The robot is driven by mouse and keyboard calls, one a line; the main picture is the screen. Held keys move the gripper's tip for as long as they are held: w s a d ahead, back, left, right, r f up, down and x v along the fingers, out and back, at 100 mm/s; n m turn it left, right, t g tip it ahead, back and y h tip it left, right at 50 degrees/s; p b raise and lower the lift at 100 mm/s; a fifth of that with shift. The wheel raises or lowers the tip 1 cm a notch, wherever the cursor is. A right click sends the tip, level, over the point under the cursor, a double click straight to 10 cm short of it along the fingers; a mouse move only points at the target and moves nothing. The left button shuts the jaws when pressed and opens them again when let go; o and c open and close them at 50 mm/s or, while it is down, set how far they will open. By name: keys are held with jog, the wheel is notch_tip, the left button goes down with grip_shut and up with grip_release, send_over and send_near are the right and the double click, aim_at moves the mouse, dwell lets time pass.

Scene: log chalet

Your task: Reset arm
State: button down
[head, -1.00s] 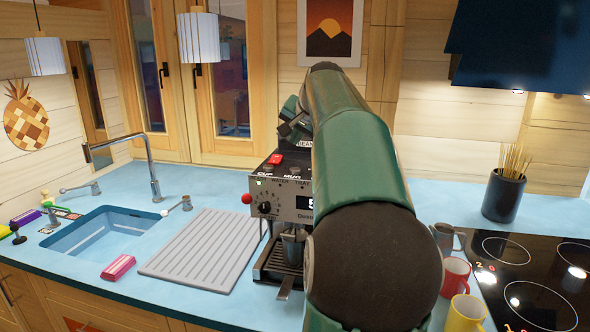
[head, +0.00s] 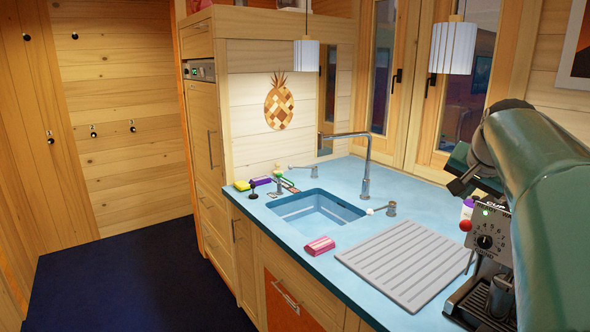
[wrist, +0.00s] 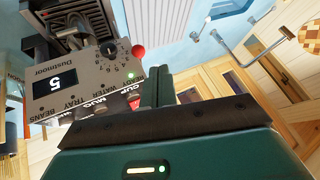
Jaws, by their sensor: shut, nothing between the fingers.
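My green arm rises along the right edge of the head view, in front of the coffee machine (head: 487,242), and hides part of it. In the wrist view my gripper (wrist: 160,84) shows two green fingers side by side, shut and with nothing between them.
A blue counter (head: 330,262) holds a sink (head: 312,212), a tall faucet (head: 366,165), a pink sponge (head: 320,245) and a grey drying mat (head: 405,262). Several small items lie behind the sink. Two pendant lamps hang above. Dark open floor (head: 130,275) lies at left.

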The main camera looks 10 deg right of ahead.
jog(key=s+a+f+n, duration=0.2)
jog(key=a+f, duration=0.1)
jog(key=a, duration=0.4)
jog(key=s+a+f+n+y, duration=0.1)
jog(key=s+a+f+n, duration=0.1)
jog(key=a, duration=0.5)
jog(key=s+a+f+n, duration=0.2)
jog(key=a+f, duration=0.1)
jog(key=a, duration=0.3)
jog(key=s+a+f+n+g+y, duration=0.1)
jog(key=s+a+f+n, duration=0.4)
jog(key=s+a+f, duration=0.6)
jog(key=shift+s+f+y, duration=0.15)
jog(key=shift+s+y, duration=0.4)
jog(key=shift+y, duration=0.25)
